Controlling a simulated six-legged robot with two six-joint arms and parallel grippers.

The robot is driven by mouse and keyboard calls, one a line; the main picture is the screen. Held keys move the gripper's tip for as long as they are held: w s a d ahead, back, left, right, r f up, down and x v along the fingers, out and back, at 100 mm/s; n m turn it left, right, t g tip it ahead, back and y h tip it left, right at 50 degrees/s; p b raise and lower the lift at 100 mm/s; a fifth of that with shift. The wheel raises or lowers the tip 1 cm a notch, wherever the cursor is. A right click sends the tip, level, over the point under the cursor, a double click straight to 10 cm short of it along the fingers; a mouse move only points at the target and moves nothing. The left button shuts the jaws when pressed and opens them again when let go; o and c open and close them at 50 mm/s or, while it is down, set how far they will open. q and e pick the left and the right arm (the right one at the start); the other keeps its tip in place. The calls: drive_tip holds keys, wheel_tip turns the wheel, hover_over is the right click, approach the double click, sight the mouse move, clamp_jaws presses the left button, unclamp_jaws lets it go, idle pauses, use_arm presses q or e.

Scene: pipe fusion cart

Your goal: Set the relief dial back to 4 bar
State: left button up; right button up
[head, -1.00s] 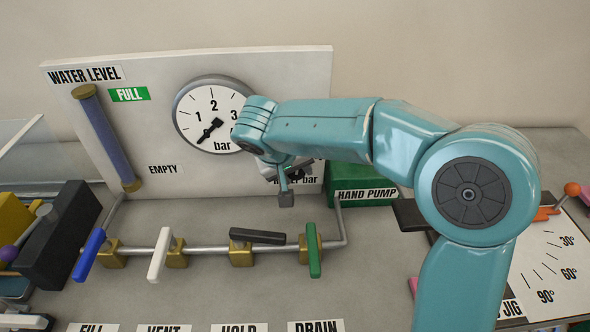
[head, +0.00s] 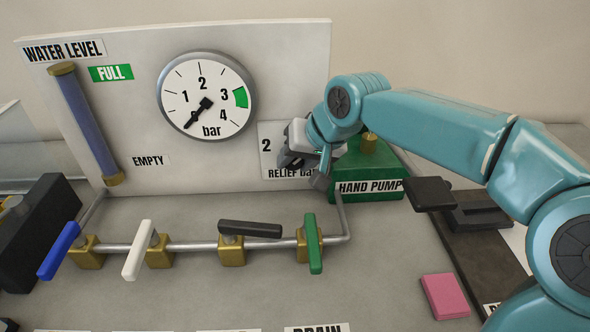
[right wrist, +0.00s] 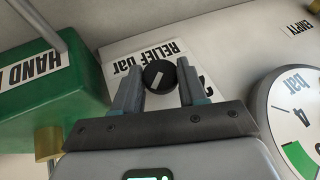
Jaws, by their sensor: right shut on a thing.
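The relief dial (right wrist: 158,75) is a small round black knob with a white mark, on a white plate labelled RELIEF bar (head: 290,173). My right gripper (right wrist: 158,82) has one finger on each side of the knob and is shut on it. In the head view my right gripper (head: 305,158) covers the knob and most of its scale; only a 2 shows at the plate's left. I cannot tell which number the white mark points to. My left gripper is not in view.
The pressure gauge (head: 207,112) is left of the dial, its needle pointing down-left below 1. The green hand pump (head: 368,187) stands close on the right. A pipe with several valve levers (head: 250,229) runs in front. A pink block (head: 444,296) lies at lower right.

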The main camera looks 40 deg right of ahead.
drive_tip(key=b, duration=0.1)
drive_tip(key=t+y+b, duration=0.1)
drive_tip(key=shift+d+f+m+y+b, duration=0.1)
drive_tip(key=shift+d+m+y+b, duration=0.1)
drive_tip(key=shift+m+y+b, duration=0.1)
use_arm(q)
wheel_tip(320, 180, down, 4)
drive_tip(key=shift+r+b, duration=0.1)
drive_tip(key=shift+b, duration=0.2)
use_arm(e)
drive_tip(key=shift+t, duration=0.3)
drive_tip(key=o, duration=1)
drive_tip(key=shift+o, duration=0.2)
drive_tip(key=shift+s, duration=0.1)
use_arm(q)
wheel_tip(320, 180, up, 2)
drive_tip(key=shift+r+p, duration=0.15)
drive_tip(key=shift+p, duration=1.1)
use_arm(e)
drive_tip(key=v, duration=1.6)
drive_tip(key=shift+d, duration=0.3)
